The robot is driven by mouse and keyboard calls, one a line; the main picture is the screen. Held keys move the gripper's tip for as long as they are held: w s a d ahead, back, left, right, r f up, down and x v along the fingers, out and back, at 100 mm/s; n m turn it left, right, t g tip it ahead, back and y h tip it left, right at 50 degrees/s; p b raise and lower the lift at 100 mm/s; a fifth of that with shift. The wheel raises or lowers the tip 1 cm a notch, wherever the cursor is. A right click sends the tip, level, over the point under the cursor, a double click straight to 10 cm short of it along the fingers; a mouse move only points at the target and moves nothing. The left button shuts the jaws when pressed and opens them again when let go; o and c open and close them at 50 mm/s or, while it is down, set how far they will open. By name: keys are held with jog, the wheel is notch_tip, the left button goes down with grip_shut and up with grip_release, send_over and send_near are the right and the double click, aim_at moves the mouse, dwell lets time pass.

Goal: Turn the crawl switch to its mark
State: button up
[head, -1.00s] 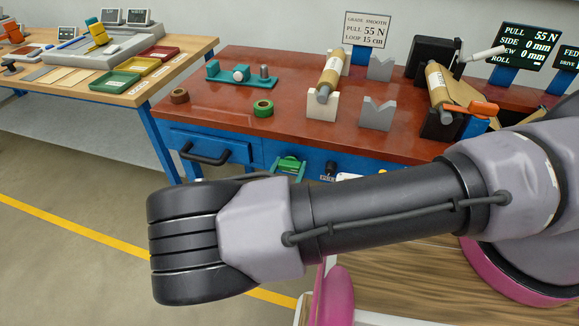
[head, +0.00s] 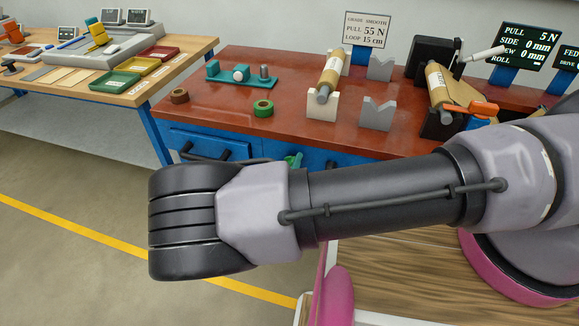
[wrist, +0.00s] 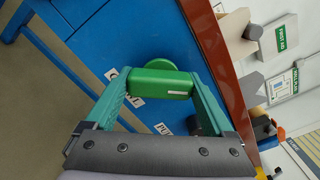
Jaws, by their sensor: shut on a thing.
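The crawl switch (wrist: 162,83) appears in the wrist view as a green bar handle with a short white line near one end. A rounder green part shows just behind it on the blue panel (wrist: 110,35). My gripper (wrist: 160,77) is shut on the handle, with one teal finger at each end of it. Small white labels with dark letters sit on the panel near the handle; one (wrist: 163,130) is partly hidden by the gripper. The mark for the switch cannot be made out. In the head view my arm covers most of this spot; only a bit of green shows.
Above the panel is a red bench top (head: 210,110) with a rolled piece on a white V-block (head: 322,106), a green tape ring (head: 263,108) and a teal fixture (head: 240,75). A dark display (head: 525,45) reads PULL 5 N. A dark drawer handle (head: 200,153) projects from the bench front.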

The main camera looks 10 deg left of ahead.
jog(key=n, duration=0.3)
jog(key=shift+n, duration=2.2)
jog(key=o, duration=1.1)
jog(key=s, duration=0.7)
jog(key=s+a, duration=0.1)
jog(key=s, duration=0.3)
